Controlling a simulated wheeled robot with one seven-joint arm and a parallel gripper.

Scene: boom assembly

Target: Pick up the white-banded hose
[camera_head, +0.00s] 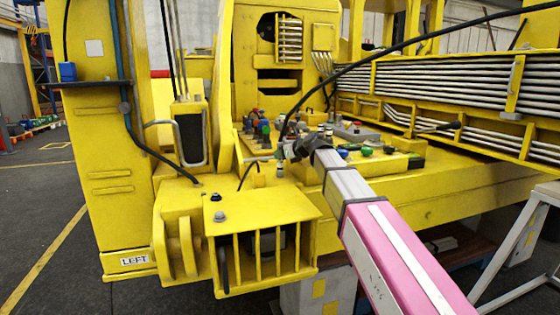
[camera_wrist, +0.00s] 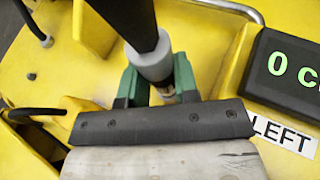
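The white-banded hose is black with a pale collar and a small metal tip. In the wrist view its collar (camera_wrist: 153,62) sits between the two green fingers of my gripper (camera_wrist: 160,82), which appear to press on it from both sides. In the head view the black hose (camera_head: 345,70) arcs from the upper right down to my gripper (camera_head: 282,155), above the yellow deck. The pale end (camera_head: 280,169) shows just below the gripper. The exact finger contact is partly hidden by the collar.
The yellow machine deck (camera_head: 430,190) carries several coloured knobs and fittings beside my gripper. A yellow barred guard (camera_head: 265,205) stands in front. A black display (camera_wrist: 290,70) and a LEFT label (camera_wrist: 285,135) show in the wrist view. Other black hoses hang at the left.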

